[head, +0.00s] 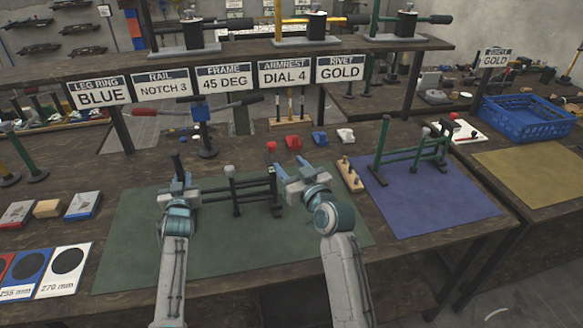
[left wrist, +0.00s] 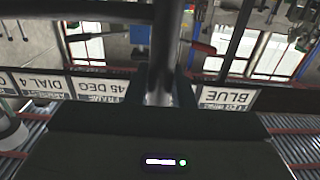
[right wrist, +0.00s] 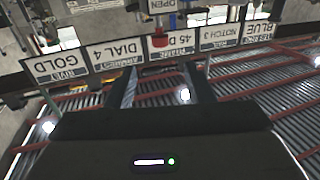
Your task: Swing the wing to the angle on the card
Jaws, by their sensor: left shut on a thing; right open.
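The card reading FRAME 45 DEG (head: 224,79) hangs from the shelf edge, third from the left. A black frame with upright posts and rails (head: 252,183) stands on the green mat (head: 140,250). My left gripper (head: 178,182) is at its left end, shut on a dark upright post (head: 177,162). The post also shows between the fingers in the left wrist view (left wrist: 160,85). My right gripper (head: 285,178) is open and empty beside the frame's right end. Its spread fingers show in the right wrist view (right wrist: 165,88). The exact angle of the wing is hard to tell.
A green frame (head: 412,155) stands on the blue mat (head: 430,205) to the right. A wooden block with pegs (head: 350,174) sits between the mats. Red, blue and white small parts lie behind. A blue crate (head: 527,120) is at the far right. Size cards (head: 62,270) lie front left.

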